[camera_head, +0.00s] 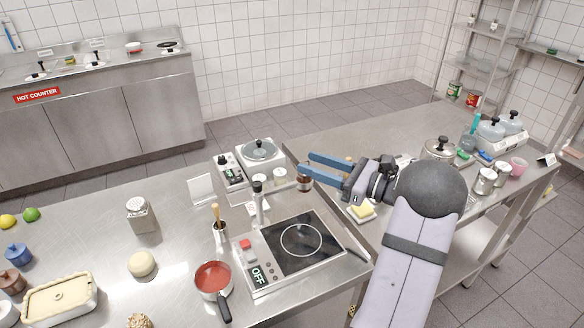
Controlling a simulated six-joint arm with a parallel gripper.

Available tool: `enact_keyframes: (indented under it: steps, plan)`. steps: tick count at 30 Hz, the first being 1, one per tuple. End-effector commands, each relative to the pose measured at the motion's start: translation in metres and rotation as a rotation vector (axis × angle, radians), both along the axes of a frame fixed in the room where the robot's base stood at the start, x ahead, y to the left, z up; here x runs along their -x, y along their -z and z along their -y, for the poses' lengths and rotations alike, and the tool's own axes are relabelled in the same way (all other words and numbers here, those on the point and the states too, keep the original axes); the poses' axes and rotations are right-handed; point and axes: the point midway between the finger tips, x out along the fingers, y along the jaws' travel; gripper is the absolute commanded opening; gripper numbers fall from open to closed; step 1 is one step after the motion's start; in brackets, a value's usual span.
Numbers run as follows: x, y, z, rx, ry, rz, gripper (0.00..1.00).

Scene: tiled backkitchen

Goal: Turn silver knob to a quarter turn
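My gripper (306,163) is open, with two blue fingers apart and pointing left; nothing shows between them. It hangs over the counter's right part. A small white hotplate (232,181) with a lidded pan (259,150) stands to its left, with small dark and light controls on its panel. A black-topped cooker (290,257) stands below and left of the gripper, with a red button (245,244), small round controls and a display reading OFF (257,275). Which control is the silver knob is too small to tell. The gripper appears apart from both appliances.
A metal post (258,207) with a dark top rises behind the cooker. A red pan (213,277) and a utensil cup (220,232) stand left of it. A yellow block on a dish (362,212) lies under my arm.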

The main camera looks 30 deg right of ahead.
Motion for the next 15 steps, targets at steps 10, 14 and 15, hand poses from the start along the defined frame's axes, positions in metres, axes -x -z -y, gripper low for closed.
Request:
enact_keyframes:
  steps: [10,14,15]
  plan:
    - [-0.005,0.01,0.003,0.019,0.014,-0.016,0.39]
    - [-0.015,0.009,-0.005,0.02,0.011,-0.015,0.39]
    - [-0.019,0.008,-0.008,0.021,0.011,-0.016,0.39]
